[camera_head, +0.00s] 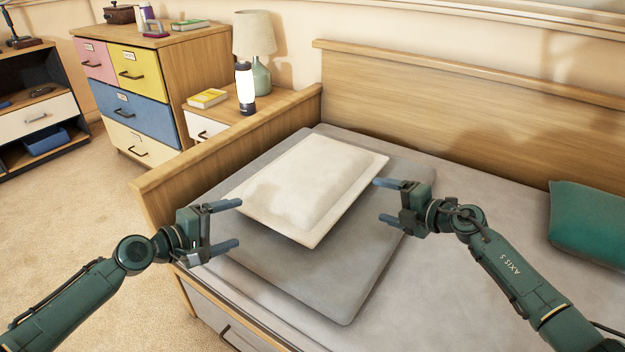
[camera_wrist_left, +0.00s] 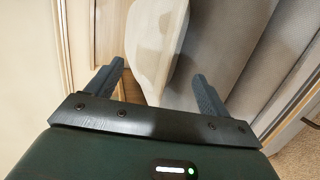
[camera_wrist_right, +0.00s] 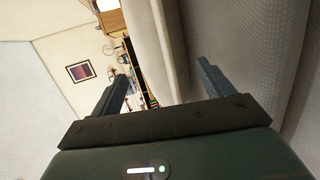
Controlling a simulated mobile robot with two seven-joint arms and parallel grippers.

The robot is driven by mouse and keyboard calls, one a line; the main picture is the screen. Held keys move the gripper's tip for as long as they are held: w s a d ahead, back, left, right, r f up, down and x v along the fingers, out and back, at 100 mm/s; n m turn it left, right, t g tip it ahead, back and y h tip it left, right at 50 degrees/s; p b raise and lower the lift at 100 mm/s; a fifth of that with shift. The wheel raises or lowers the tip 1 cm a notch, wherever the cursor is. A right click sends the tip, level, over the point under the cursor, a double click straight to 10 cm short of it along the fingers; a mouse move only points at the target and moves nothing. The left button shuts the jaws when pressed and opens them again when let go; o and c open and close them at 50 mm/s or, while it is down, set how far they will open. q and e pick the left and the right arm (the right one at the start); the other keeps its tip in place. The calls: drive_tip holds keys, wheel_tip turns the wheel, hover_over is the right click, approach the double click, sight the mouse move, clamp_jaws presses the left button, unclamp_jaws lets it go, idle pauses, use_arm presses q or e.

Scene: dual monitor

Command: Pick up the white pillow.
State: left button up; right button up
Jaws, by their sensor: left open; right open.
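The white pillow (camera_head: 312,187) lies flat on a grey cushion (camera_head: 345,290) on the bed. My left gripper (camera_head: 240,224) is open and empty at the pillow's left side, with its fingers pointing toward the pillow's near left corner. In the left wrist view the pillow (camera_wrist_left: 157,40) shows ahead, beyond the gap between the open fingers (camera_wrist_left: 158,82). My right gripper (camera_head: 378,200) is open at the pillow's right side, apart from its edge. In the right wrist view a pale edge, likely the pillow (camera_wrist_right: 150,45), shows ahead of the open fingers (camera_wrist_right: 162,78).
The wooden headboard (camera_head: 460,105) stands behind, and a wooden side rail (camera_head: 220,145) runs along the left. A teal pillow (camera_head: 590,222) lies at the right. A nightstand with a lamp (camera_head: 256,50) and a lantern (camera_head: 245,88) stands beyond the rail. The mattress (camera_head: 470,185) between the pillows is clear.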

sight(273, 210)
use_arm(q)
drive_tip(key=x, duration=0.9)
drive_tip(key=shift+w+d, duration=0.15)
drive_tip(key=shift+d, duration=0.05)
use_arm(e)
drive_tip(key=x, duration=0.9)
drive_tip(key=shift+w+a, duration=0.1)
drive_tip(key=shift+a, duration=0.15)
use_arm(q)
drive_tip(key=shift+w+d+f, duration=0.15)
drive_tip(key=shift+w, duration=0.05)
use_arm(e)
drive_tip(key=shift+w+d, duration=0.1)
drive_tip(key=shift+w, duration=0.25)
use_arm(q)
drive_tip(key=shift+w+d+f, duration=0.15)
drive_tip(key=shift+w+d, duration=0.15)
use_arm(e)
drive_tip(key=shift+w+f, duration=0.2)
drive_tip(key=shift+w, duration=0.15)
use_arm(q)
drive_tip(key=shift+w+d+f, duration=0.15)
drive_tip(key=shift+w+d, duration=0.2)
use_arm(e)
drive_tip(key=shift+w+a+f, duration=0.15)
drive_tip(key=shift+a+f, duration=0.05)
drive_tip(key=shift+a, duration=0.6)
